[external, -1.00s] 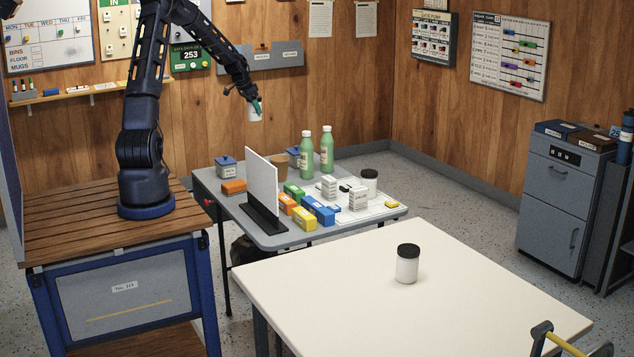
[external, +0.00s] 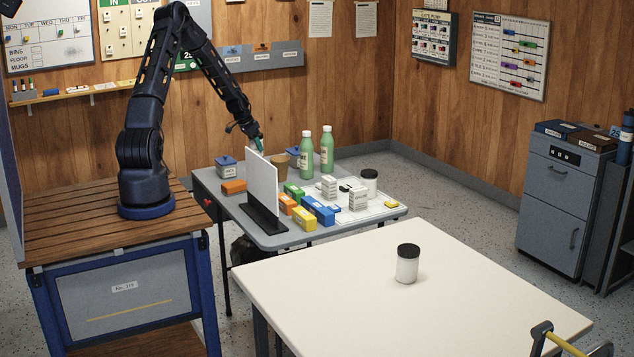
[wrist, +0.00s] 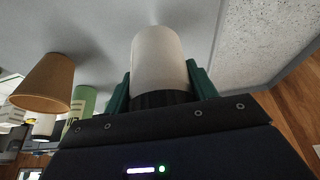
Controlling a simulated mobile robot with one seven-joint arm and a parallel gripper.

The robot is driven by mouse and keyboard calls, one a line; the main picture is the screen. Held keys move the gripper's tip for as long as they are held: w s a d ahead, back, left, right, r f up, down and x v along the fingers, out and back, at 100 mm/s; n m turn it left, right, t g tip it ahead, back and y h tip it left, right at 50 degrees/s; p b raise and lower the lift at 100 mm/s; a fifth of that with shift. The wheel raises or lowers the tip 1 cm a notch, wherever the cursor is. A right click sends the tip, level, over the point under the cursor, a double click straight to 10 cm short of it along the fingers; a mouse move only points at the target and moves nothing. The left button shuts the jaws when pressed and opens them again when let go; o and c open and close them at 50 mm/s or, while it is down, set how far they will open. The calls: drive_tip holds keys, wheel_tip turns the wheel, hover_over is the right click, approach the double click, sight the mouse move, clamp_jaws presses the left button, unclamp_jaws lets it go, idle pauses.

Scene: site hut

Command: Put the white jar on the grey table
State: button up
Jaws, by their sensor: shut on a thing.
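My gripper (external: 260,144) is low over the back of the grey table (external: 285,240), behind a white upright panel. In the wrist view its green fingers are shut on a white jar (wrist: 160,58) by its black-lidded end. The panel hides this jar in the external view. The grey tabletop (wrist: 90,35) lies close beyond the jar's base; I cannot tell whether they touch. A similar white jar (external: 369,185) with a black lid stands at the grey table's right end. Another (external: 407,268) stands on the cream table (external: 330,290).
The white panel (external: 263,185) stands in front of my gripper. Several coloured boxes (external: 319,211) crowd the table's middle. Bare tabletop shows along the front left.

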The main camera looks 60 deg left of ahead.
drive_tip(key=shift+f, duration=2.2)
drive_tip(key=shift+f, duration=0.15)
drive_tip(key=o, duration=1.2)
drive_tip(key=shift+c, duration=0.2)
